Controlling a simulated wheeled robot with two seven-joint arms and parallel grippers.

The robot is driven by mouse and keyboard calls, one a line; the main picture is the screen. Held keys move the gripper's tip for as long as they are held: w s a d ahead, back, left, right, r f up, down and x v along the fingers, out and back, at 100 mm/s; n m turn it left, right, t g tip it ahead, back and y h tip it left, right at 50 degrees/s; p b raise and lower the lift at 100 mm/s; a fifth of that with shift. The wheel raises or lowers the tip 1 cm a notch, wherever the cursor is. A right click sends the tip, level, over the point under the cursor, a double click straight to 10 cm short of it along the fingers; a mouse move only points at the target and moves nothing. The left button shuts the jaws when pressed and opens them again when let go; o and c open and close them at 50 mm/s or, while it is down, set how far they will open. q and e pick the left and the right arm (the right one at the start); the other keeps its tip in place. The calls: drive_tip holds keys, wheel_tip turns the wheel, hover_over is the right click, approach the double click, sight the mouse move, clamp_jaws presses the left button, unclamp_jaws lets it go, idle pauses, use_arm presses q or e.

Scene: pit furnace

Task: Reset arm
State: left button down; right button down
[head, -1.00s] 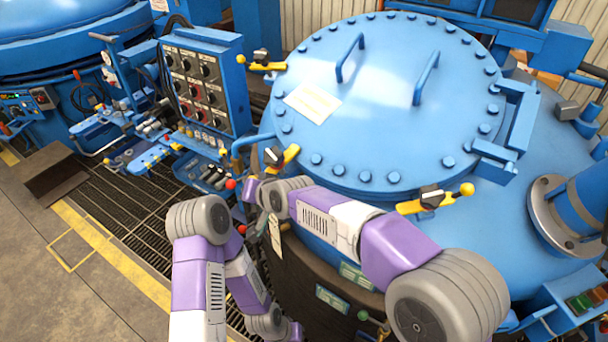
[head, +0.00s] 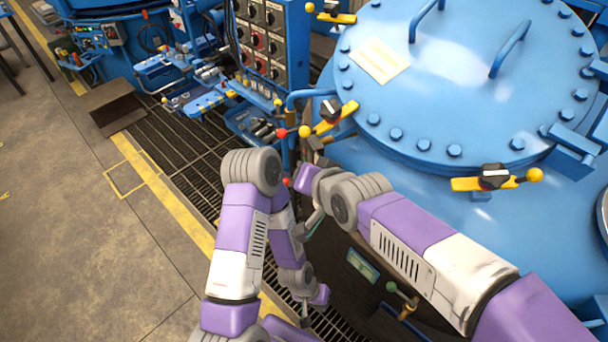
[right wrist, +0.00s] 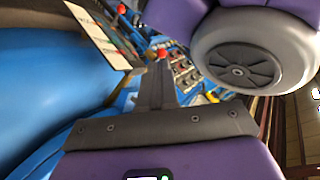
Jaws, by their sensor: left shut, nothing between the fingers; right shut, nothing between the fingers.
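My left arm rises from the lower left in the head view, bends at a grey elbow and runs down in front of the furnace's left side. Its gripper (head: 320,295) hangs low by the grating; it is small, partly hidden, shut and empty. My right arm crosses from the lower right toward the furnace's left front. Its gripper (head: 314,150) is mostly hidden by its own wrist, near the yellow-handled clamp. In the right wrist view the right gripper (right wrist: 156,85) shows dark fingers closed together with nothing between them, pointing toward a red knob.
The blue furnace lid (head: 450,85) with bolts and clamps (head: 336,118) lies right of my arms. A control panel (head: 262,40) and levers stand behind them. Dark floor grating (head: 195,160) and a yellow line (head: 160,185) lie left.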

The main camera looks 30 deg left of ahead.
idle(0.5)
drive_tip(key=w+d+f+m+g+h, duration=0.1)
drive_tip(key=w+d+f, duration=0.1)
drive_tip(key=d+f, duration=0.5)
drive_tip(key=w+d+f+m+h, duration=0.15)
drive_tip(key=d+f, duration=0.25)
drive_tip(key=f, duration=0.6)
drive_tip(key=w+d+f+g+h, duration=0.1)
drive_tip(key=w+d+f+h, duration=0.15)
drive_tip(key=d+f, duration=0.45)
drive_tip(key=s+d+f+m+g, duration=0.1)
drive_tip(key=s+d+f, duration=0.3)
drive_tip(key=f, duration=0.3)
drive_tip(key=s+d+f+g, duration=0.1)
drive_tip(key=s+d+f, duration=0.2)
drive_tip(key=s+f, duration=0.3)
drive_tip(key=s+d+f+m+g+b, duration=0.1)
drive_tip(key=s+d+f, duration=0.3)
drive_tip(key=f, duration=0.4)
drive_tip(key=shift+s+d+m+y, duration=0.3)
drive_tip(key=shift+s+m, duration=0.05)
drive_tip(key=shift+s, duration=0.5)
